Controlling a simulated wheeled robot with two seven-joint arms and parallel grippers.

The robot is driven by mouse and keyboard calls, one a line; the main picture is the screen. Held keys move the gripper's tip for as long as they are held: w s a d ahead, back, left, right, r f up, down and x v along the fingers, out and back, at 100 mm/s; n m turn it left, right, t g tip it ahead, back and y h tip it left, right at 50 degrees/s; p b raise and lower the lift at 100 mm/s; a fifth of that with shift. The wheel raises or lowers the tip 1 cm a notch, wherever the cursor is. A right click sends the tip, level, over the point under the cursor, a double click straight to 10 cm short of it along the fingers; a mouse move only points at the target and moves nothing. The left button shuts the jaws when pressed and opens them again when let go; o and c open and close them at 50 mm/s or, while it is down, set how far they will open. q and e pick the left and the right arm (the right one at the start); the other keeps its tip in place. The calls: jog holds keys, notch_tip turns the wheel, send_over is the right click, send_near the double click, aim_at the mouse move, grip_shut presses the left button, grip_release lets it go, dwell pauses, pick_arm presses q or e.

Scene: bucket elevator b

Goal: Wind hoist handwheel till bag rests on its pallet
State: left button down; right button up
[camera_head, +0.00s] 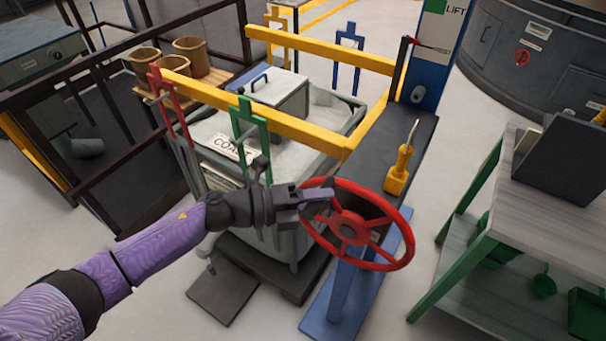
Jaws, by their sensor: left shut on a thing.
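The red hoist handwheel (349,225) stands tilted on a blue post (352,292) right of centre. My left gripper (318,194) reaches in from the left and is shut on the upper left of its rim. My right gripper is not in view. I cannot make out a hoisted bag. A wooden slatted pallet (216,84) at the upper left bears brown round tubs (192,55); I cannot tell whether it is the bag's pallet.
A grey bin (318,135) labelled "COA…" stands behind my arm inside yellow rails (290,130). A yellow-based lever (399,172) sits on the dark ledge beyond the wheel. A green-legged bench (545,195) is at the right. Pale floor shows between bench and post.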

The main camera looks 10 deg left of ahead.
pick_arm(q)
jog(key=d+p, duration=0.1)
jog(key=d+r+m+y+p, duration=0.1)
jog(key=p, duration=0.1)
jog(key=s+d+y+p, duration=0.1)
jog(key=p, duration=0.1)
jog(key=shift+r+m, duration=0.4)
jog(key=shift+s+d+f+p, duration=0.2)
jog(key=shift+d+p, duration=0.25)
jog(key=shift+p, duration=0.15)
jog(key=shift+s+d+f+p, duration=0.1)
jog(key=shift+s+d+p, duration=0.1)
jog(key=shift+d+p, duration=0.3)
jog(key=shift+c, duration=2.1)
grip_release()
jog(key=shift+d, duration=0.15)
jog(key=shift+f, duration=0.1)
